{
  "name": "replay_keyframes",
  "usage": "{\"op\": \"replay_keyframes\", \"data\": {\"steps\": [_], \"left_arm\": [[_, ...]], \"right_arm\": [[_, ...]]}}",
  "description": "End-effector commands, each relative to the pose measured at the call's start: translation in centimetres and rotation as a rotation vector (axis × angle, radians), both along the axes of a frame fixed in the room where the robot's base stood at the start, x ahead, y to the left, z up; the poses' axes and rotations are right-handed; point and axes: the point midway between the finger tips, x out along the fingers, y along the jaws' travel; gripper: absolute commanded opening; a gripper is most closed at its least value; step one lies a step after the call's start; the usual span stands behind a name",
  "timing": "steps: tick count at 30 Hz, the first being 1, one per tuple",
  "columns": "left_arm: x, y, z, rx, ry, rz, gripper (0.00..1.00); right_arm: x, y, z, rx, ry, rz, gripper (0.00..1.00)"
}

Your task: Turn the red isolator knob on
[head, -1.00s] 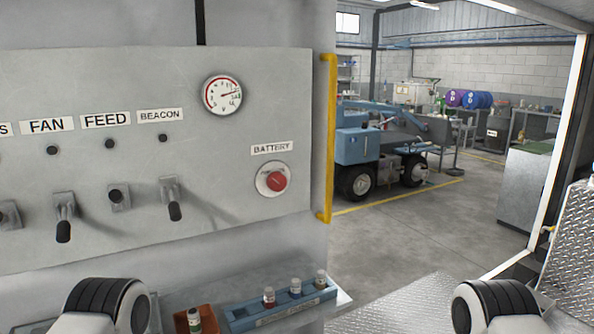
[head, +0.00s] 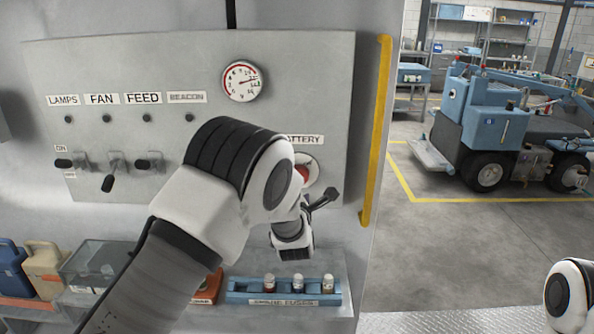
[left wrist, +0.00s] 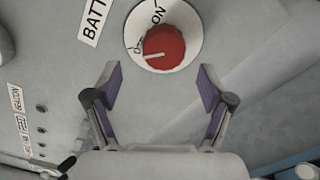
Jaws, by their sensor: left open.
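The red isolator knob (left wrist: 164,47) sits on a round white plate below the BATTERY label. In the left wrist view its white mark lies on the knob's left side, towards the small partly hidden lettering, with ON printed above. In the head view the knob (head: 301,174) is partly hidden by my left arm. My left gripper (left wrist: 160,82) is open and empty, its two purple-padded fingers apart just short of the knob, not touching it. In the head view this gripper (head: 322,203) is just below the knob. My right gripper is out of view.
The grey panel (head: 310,70) carries a gauge (head: 241,81) and several black levers left of the knob. A yellow handrail (head: 377,130) stands to its right. A blue rack (head: 240,292) with small bottles is below.

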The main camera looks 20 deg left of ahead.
Motion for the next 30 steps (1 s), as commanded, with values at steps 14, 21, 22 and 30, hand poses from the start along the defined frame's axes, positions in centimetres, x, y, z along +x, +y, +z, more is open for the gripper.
{"op": "replay_keyframes", "data": {"steps": [14,21,22,30], "left_arm": [[5.6,1.7,-0.1,0.004,0.004,-0.001,0.81],[5.6,1.7,-0.2,0.005,0.005,-0.001,0.42],[5.6,1.7,-0.2,0.005,0.005,-0.001,0.32],[5.6,1.7,-0.2,0.009,0.007,-0.001,0.21]], "right_arm": [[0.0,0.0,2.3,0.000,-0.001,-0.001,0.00],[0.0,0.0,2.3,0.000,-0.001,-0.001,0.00],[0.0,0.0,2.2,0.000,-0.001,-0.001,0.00],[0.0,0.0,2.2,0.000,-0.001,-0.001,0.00]]}}
